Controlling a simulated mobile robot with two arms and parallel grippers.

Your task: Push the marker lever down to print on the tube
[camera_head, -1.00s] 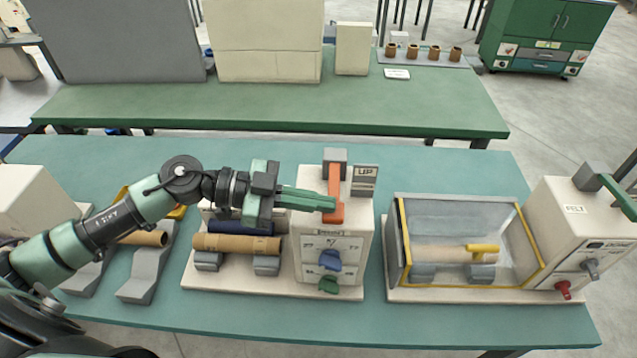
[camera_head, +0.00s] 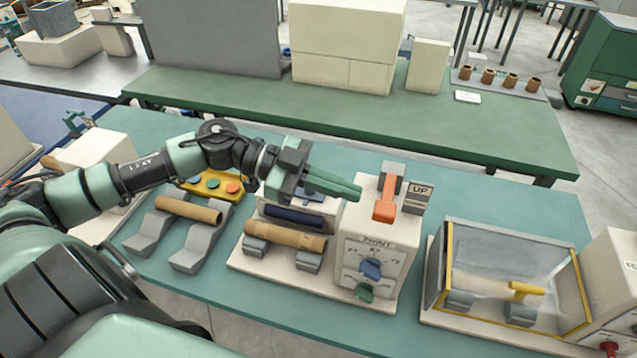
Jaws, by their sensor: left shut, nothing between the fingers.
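The marker machine (camera_head: 372,232) is a white box with a blue knob (camera_head: 371,269) and a green knob (camera_head: 364,292) on its front. Its orange lever (camera_head: 385,207) is on top, pivoted on a grey block, beside an "UP" sign (camera_head: 417,195). A brown tube (camera_head: 285,237) lies on grey cradles to the left of the box. My left gripper (camera_head: 358,193) is shut and empty, its fingertips just left of the lever with a small gap showing. My right gripper is not in view.
A second tube (camera_head: 190,209) rests on grey sloped supports at left, by a yellow button panel (camera_head: 213,184). A clear-walled, yellow-edged enclosure (camera_head: 510,252) with a tube stands at right. A green bench (camera_head: 330,110) is behind.

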